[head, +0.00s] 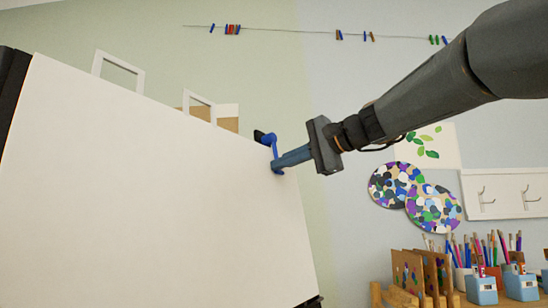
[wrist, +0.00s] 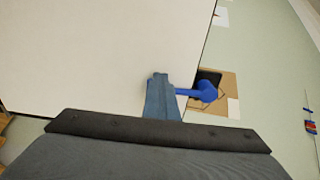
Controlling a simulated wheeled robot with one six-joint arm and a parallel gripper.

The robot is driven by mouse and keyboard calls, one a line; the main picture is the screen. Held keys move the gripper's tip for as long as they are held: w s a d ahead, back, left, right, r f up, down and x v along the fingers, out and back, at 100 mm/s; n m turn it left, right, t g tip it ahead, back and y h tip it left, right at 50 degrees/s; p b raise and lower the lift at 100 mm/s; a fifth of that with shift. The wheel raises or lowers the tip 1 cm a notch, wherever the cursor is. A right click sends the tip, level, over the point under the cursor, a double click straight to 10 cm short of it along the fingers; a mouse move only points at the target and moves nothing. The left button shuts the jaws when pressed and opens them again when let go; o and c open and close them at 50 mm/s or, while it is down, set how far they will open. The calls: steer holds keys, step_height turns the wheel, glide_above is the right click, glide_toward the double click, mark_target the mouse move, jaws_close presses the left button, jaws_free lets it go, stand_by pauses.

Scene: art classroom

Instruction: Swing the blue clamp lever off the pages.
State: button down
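The blue clamp lever (head: 273,151) sits at the upper right edge of the large white page sheet (head: 150,180). Its arm runs down from a dark clamp body at the edge, and its lower end lies over the sheet. In the wrist view the lever (wrist: 207,91) reaches left from its round pivot to my fingers. My gripper (head: 277,167) comes in from the right, with its blue-grey fingers together at the lever's free end. The fingers (wrist: 160,78) hide that end in the wrist view; I see nothing clearly held between them. Exact contact is hard to tell.
Two white frames (head: 119,72) stand behind the sheet's top edge. At the lower right are brush pots (head: 463,279), blue sharpeners (head: 481,290) and a wooden rack (head: 408,272). A white hook rail (head: 505,193) is on the wall. The space above the clamp looks clear.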

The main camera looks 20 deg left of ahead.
steer(key=shift+w+d+r, duration=0.1)
steer(key=shift+w+d, duration=0.05)
steer(key=shift+w, duration=0.1)
steer(key=shift+w+d+r+p, duration=0.1)
steer(key=shift+w+r+p, duration=0.15)
steer(key=shift+w, duration=0.15)
steer(key=shift+w+d+r+p, duration=0.1)
steer(key=shift+w+p, duration=0.15)
steer(key=shift+w, duration=0.15)
steer(key=shift+w, duration=0.15)
steer(key=shift+w+d+r+p, duration=0.2)
steer(key=shift+w+r+p, duration=0.35)
steer(key=shift+w+p, duration=0.2)
steer(key=shift+r, duration=0.1)
